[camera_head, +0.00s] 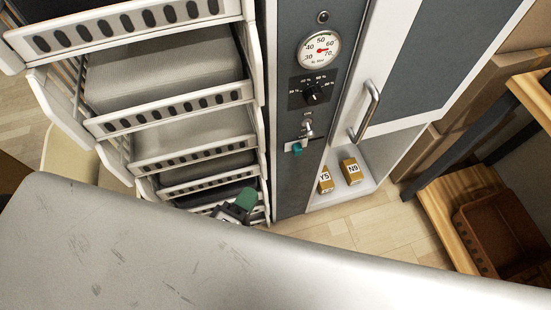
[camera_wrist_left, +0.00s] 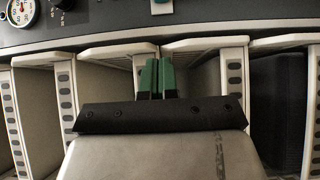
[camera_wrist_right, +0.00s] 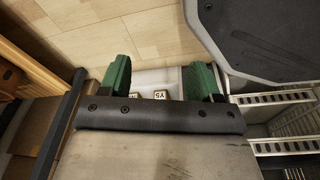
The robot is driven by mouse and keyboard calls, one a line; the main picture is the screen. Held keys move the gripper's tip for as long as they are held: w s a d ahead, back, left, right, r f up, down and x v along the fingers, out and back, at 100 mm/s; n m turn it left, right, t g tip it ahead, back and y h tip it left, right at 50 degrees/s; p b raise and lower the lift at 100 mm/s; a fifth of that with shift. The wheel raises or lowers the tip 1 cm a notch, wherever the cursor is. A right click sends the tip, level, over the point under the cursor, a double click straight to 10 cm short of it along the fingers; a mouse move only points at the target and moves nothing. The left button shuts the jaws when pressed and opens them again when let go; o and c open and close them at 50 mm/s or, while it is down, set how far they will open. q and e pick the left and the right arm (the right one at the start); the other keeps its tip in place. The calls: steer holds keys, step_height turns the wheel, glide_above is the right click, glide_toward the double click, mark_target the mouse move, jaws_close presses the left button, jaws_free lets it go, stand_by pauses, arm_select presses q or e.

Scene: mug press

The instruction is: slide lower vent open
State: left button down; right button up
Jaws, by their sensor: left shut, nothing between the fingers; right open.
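A grey control panel (camera_head: 288,182) carries a small teal tab (camera_head: 298,148) in a light slot below a metal lever; this may be a vent slider, but no part is clearly marked as the lower vent. The tab also shows at the top of the left wrist view (camera_wrist_left: 161,8). My left gripper (camera_head: 240,204) is low in front of the slotted white trays, left of the panel. Its green fingers are together and empty in the left wrist view (camera_wrist_left: 157,72). My right gripper (camera_wrist_right: 160,75) is open and empty, with tan blocks seen beyond its fingers.
Stacked white trays (camera_head: 195,97) with slotted fronts stand left of the panel. A gauge (camera_head: 319,49) and black dial (camera_head: 312,92) sit above the tab. A door handle (camera_head: 366,112) sticks out at right. Blocks Y5 (camera_head: 326,180) and N9 (camera_head: 351,171) rest on a white ledge.

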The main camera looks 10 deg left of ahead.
arm_select(q)
glide_toward(293, 149)
steer(key=w, duration=0.1)
steer(key=w+a, duration=0.2)
steer(key=w, duration=0.1)
steer(key=shift+w, duration=0.1)
steer(key=w+d, duration=0.2)
steer(key=shift+d+f+b, duration=0.1)
steer(key=shift+d+b, duration=0.25)
steer(key=shift+d, duration=0.05)
steer(key=shift+w+d, duration=0.1)
steer(key=shift+d, duration=0.25)
arm_select(e)
steer(key=shift+w+r, duration=0.8)
steer(key=shift+s, duration=0.1)
